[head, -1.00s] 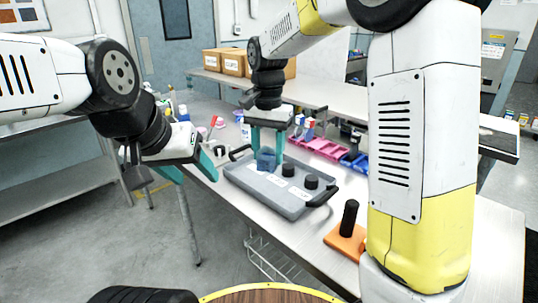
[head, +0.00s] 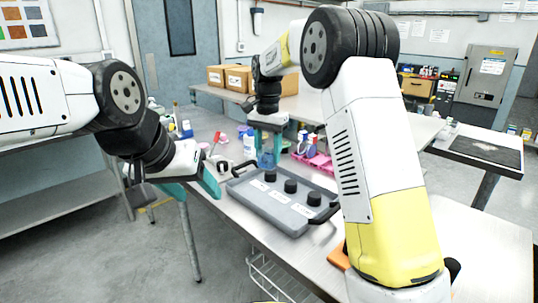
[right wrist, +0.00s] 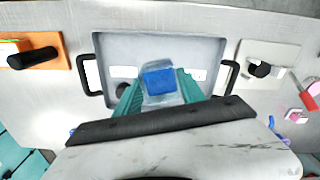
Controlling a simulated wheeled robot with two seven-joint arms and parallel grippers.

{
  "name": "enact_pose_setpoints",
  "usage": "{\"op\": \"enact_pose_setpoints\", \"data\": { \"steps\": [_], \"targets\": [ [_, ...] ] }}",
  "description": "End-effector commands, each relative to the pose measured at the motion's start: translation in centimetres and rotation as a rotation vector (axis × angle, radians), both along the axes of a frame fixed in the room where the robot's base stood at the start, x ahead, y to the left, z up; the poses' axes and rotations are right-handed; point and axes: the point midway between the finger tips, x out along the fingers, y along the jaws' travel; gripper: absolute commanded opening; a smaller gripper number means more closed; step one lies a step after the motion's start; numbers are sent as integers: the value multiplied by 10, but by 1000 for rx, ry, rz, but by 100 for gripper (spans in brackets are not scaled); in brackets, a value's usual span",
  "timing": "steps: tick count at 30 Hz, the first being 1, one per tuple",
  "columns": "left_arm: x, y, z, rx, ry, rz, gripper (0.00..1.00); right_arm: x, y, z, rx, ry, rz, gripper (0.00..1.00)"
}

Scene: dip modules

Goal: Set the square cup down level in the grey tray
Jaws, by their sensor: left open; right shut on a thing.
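The square cup (head: 266,160) is a translucent blue cup, and it also shows in the right wrist view (right wrist: 159,82). My right gripper (head: 265,148) points down and is shut on it, with a teal finger on each side. The grey tray (head: 292,229) lies on the table; the right wrist view shows the cup over the tray (right wrist: 120,45). In the head view the cup appears near the tray's far side. I cannot tell whether it touches the floor. My left gripper (head: 192,187) is open and empty, left of the tray.
Three black knobs (head: 290,185) stand in the tray beside white labels. The tray has black end handles. Pink bins (head: 318,162) and bottles stand behind it. An orange block with a black post (right wrist: 35,57) is beside the tray. A white plate (right wrist: 268,62) lies at its other end.

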Motion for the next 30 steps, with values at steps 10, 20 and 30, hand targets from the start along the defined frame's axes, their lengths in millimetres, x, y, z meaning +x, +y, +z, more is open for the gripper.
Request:
{"op": "enact_pose_setpoints", "data": {
  "steps": [10, 20, 30],
  "targets": [
    [0, 0, 0, 0, 0, 0, 57, -2, -1, -44, -2, 5, 1, 7],
    [0, 0, 0, 0, 0, 0, 57, -2, -1, -84, -2, 5, 1, 7],
    [0, 0, 0, 0, 0, 0, 57, -2, 0, -120, -2, 3, 1, 7]
  ]
}}
